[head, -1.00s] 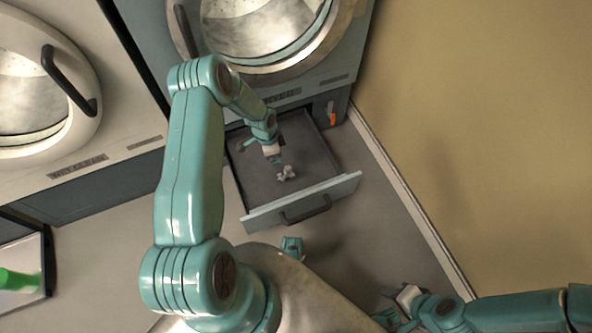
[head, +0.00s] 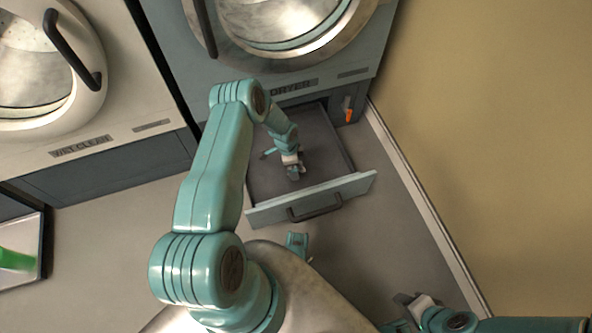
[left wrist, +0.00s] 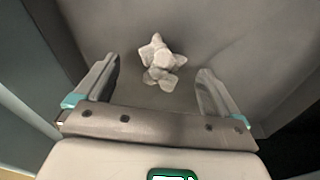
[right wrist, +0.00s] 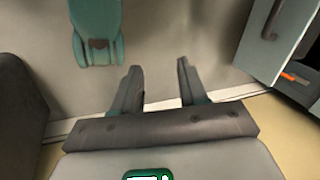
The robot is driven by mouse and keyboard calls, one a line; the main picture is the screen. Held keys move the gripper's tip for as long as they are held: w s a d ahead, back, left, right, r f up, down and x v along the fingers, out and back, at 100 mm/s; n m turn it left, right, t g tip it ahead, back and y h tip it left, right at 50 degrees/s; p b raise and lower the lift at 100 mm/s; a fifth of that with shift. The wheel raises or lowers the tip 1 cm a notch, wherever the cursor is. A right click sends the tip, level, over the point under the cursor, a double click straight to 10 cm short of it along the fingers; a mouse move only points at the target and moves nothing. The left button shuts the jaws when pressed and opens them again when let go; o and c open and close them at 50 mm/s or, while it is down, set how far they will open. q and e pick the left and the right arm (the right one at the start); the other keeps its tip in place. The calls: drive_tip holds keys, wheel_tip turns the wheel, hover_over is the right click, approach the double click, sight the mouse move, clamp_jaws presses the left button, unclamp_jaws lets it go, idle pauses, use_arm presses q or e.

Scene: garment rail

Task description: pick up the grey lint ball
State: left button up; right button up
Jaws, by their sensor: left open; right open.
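The grey lint ball (left wrist: 161,60) is a lumpy, pale grey, several-pointed clump lying on the floor of the open drawer. In the left wrist view it sits ahead of and between the fingers, not touching either. My left gripper (head: 294,174) reaches down into the drawer below the dryer; it is open and empty, and its fingers show in the left wrist view (left wrist: 160,85). In the head view the lint ball is mostly or wholly hidden by this gripper. My right gripper (head: 405,300) is open and empty, away from the drawer near the lower right; it also shows in the right wrist view (right wrist: 160,85).
The drawer (head: 335,192) is pulled out under the dryer (head: 300,75), with a handle on its front wall. An orange item (head: 349,116) is beside the drawer opening. A wall (head: 490,130) stands at right. A tray with a green object (head: 15,260) is at far left.

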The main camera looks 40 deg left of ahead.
use_arm(q)
drive_tip(key=f, duration=0.2)
drive_tip(key=f+b, duration=0.1)
drive_tip(key=shift+w+d+f, duration=0.1)
drive_tip(key=shift+w+f, duration=0.15)
drive_tip(key=shift+w, duration=0.05)
drive_tip(key=c, duration=1)
drive_tip(key=shift+r, duration=0.1)
drive_tip(key=shift+c, duration=0.2)
